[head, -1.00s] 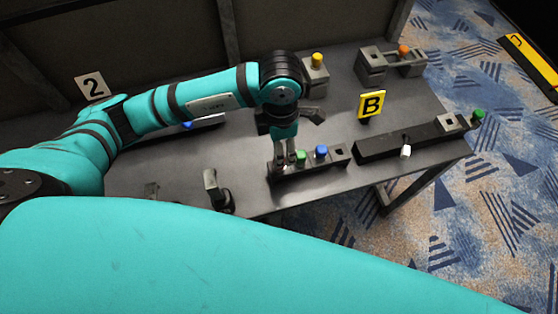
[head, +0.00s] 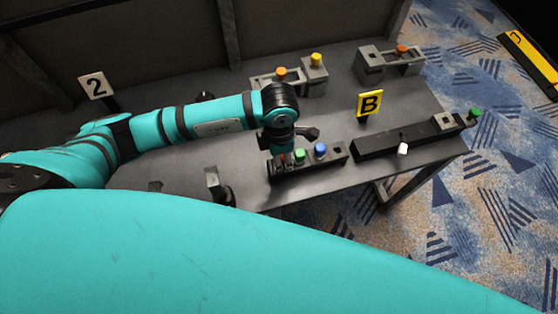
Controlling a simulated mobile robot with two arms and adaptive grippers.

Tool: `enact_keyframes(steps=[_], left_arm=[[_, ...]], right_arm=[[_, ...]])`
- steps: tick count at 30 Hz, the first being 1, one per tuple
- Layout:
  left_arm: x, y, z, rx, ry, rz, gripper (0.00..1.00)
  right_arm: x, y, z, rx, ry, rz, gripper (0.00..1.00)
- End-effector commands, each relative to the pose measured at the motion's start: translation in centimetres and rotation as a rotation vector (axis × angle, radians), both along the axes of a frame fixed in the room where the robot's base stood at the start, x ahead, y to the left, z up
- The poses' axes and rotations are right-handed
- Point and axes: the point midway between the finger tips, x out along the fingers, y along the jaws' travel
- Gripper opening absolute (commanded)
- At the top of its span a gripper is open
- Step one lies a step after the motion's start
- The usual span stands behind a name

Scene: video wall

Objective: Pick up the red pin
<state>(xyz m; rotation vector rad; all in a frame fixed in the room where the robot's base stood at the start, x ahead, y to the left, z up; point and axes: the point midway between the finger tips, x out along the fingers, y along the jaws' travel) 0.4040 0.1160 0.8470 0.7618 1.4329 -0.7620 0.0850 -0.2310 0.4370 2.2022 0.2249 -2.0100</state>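A dark block (head: 334,157) near the table's front edge holds a green pin (head: 299,156) and a blue pin (head: 320,150). My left gripper (head: 283,161) points down at the left end of this block, just left of the green pin. A small patch of red, seemingly the red pin (head: 281,158), shows between its fingers. The fingers mostly hide it, and I cannot tell whether they are closed on it. My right gripper is out of view.
A sign 2 (head: 96,86) stands at left.

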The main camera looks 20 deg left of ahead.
Motion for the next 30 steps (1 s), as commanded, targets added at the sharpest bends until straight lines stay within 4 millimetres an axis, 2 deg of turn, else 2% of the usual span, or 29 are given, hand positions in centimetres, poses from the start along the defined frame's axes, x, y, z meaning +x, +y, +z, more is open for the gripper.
enact_keyframes(steps=[1, 7, 17, 20, 30], left_arm=[[0.0, 0.0, 0.0, 0.000, 0.000, 0.000, 0.28], [0.0, 0.0, 0.0, 0.000, 0.000, 0.001, 0.01], [0.1, 0.0, 0.3, 0.000, -0.001, 0.001, 0.00], [0.1, 0.0, 1.2, -0.002, -0.003, 0.001, 0.00], [0.1, 0.0, 7.7, -0.001, -0.006, -0.002, 0.00]], right_arm=[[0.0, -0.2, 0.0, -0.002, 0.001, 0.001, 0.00], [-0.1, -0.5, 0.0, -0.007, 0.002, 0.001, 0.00], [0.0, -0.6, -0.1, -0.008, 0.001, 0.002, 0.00], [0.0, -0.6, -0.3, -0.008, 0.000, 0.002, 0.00], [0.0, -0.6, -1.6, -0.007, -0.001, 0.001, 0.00]])
